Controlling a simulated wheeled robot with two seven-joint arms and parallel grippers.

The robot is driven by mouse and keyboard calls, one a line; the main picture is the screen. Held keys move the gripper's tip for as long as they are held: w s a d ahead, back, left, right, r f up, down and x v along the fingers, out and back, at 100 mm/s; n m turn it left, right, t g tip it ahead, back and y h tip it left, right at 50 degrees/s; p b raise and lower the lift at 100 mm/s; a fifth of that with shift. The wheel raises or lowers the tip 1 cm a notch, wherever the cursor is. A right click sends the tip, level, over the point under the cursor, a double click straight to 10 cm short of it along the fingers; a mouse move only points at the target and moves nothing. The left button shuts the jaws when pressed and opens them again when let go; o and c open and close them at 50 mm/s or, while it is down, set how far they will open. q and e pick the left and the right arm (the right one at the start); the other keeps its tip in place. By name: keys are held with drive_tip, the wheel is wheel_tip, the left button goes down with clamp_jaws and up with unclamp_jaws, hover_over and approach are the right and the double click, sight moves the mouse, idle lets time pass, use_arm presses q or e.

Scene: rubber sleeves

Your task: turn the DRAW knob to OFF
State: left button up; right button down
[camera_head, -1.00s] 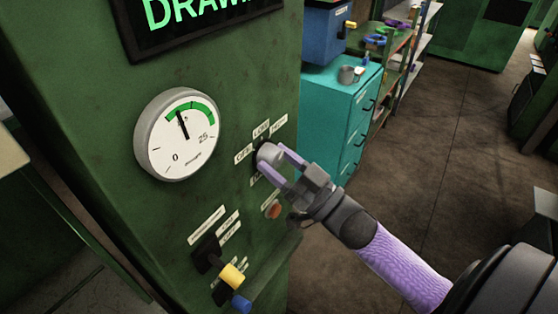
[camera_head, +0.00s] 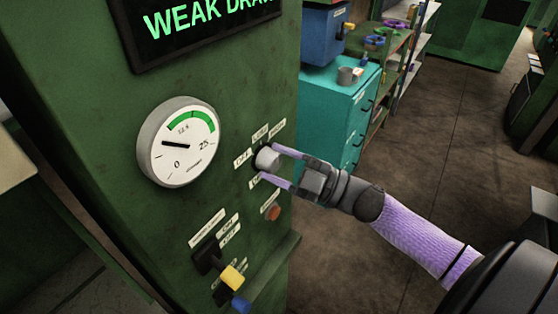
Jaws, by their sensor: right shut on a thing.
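The DRAW knob (camera_head: 267,159) is a light grey round knob on the green machine panel, ringed by small white labels. The OFF label (camera_head: 243,159) sits at its left, with other labels above it and one partly hidden below. My right gripper (camera_head: 283,167) comes in from the right with its lilac fingers shut on the knob, one finger above and one below. The knob's pointer is too small to read. The round gauge (camera_head: 179,143) has its needle pointing left, below the green band. My left gripper is not in view.
Below the knob are a red button (camera_head: 274,213), a lever with a yellow tip (camera_head: 232,276) and another with a blue tip (camera_head: 241,304). A teal cabinet (camera_head: 330,110) with a mug (camera_head: 347,76) stands behind. Open floor lies to the right.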

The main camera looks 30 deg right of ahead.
drive_tip(key=n+g+p, duration=0.1)
drive_tip(key=n+g, duration=0.1)
drive_tip(key=n, duration=0.2)
drive_tip(key=shift+r, duration=0.15)
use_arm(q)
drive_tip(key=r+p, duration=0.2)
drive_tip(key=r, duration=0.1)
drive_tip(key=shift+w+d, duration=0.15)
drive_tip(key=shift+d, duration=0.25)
use_arm(e)
drive_tip(key=n, duration=0.2)
drive_tip(key=n+g, duration=0.1)
drive_tip(key=n, duration=0.2)
drive_tip(key=shift+d+g, duration=0.1)
drive_tip(key=shift+g, duration=0.2)
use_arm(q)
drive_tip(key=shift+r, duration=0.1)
use_arm(e)
drive_tip(key=shift+n, duration=0.3)
drive_tip(key=shift+c, duration=0.4)
unclamp_jaws()
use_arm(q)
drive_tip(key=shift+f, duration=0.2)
use_arm(e)
drive_tip(key=v, duration=1)
drive_tip(key=shift+r, duration=0.2)
